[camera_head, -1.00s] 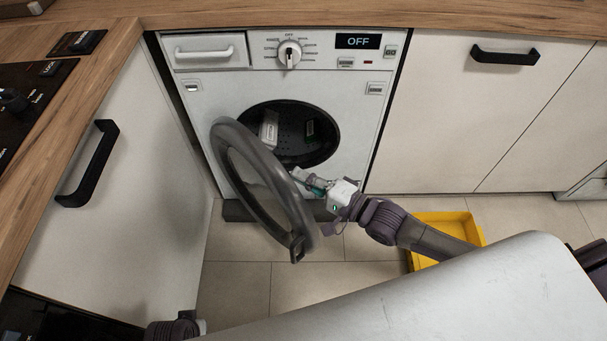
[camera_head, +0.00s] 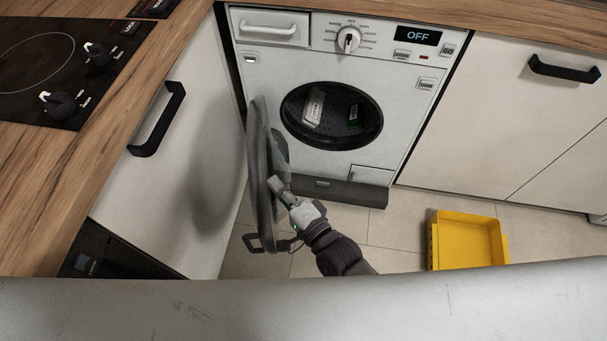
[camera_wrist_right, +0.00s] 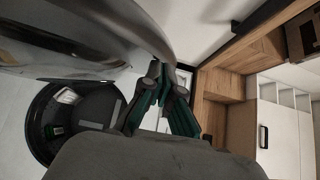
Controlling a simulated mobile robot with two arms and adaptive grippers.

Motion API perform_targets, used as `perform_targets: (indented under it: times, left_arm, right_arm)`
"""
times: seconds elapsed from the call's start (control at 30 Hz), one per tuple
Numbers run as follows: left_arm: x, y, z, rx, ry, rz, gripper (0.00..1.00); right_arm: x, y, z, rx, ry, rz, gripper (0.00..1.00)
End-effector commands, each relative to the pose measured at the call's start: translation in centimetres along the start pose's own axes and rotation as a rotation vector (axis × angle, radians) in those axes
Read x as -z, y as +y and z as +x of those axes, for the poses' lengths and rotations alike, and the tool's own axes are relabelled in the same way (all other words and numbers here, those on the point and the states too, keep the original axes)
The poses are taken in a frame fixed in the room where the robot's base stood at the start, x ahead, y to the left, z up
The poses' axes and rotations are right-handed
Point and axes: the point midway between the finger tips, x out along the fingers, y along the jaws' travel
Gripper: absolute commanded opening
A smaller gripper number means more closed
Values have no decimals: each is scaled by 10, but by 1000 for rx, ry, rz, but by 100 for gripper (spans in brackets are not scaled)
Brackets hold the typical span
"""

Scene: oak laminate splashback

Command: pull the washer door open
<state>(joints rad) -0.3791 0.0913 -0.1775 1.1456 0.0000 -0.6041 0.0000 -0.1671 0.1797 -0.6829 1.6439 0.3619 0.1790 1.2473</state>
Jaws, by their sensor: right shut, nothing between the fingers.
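The washer (camera_head: 270,72) is built in under the counter, and its display reads OFF. Its round grey door (camera_head: 258,165) stands wide open, swung to the left and seen nearly edge-on, with its handle (camera_head: 262,243) at the low near edge. The dark drum opening (camera_head: 335,135) is uncovered. My right gripper (camera_head: 277,186) is shut and empty at the inner side of the door; whether it touches is unclear. In the right wrist view the closed fingers (camera_wrist_right: 167,74) are beside the door's curved rim (camera_wrist_right: 100,30). My left gripper is out of view.
A white item (camera_head: 313,106) and a dark green one (camera_head: 353,112) lie in the drum. A yellow tray (camera_head: 466,240) sits on the floor at right. A cabinet front with a black handle (camera_head: 157,120) is left of the door. Tiled floor between door and tray is mostly clear.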

Motion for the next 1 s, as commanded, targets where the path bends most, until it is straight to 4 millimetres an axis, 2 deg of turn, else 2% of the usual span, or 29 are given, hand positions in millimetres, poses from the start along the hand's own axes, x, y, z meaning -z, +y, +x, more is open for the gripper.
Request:
perform_targets:
  times: [0.1, 0.3, 0.77, 0.87, 1.0]
  left_arm:
    - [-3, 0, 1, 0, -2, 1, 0]
    - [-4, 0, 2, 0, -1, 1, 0]
    - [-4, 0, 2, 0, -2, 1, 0]
    - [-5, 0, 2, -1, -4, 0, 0]
    - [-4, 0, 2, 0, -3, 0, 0]
  right_arm:
    - [-16, 0, 9, 1, 1, 2, 0]
    - [-29, 0, 16, 0, 1, -1, 0]
    - [-31, 0, 18, 0, 1, -1, 0]
    - [-31, 1, 14, -1, 1, -2, 0]
    - [-31, 2, -3, -3, 1, -1, 0]
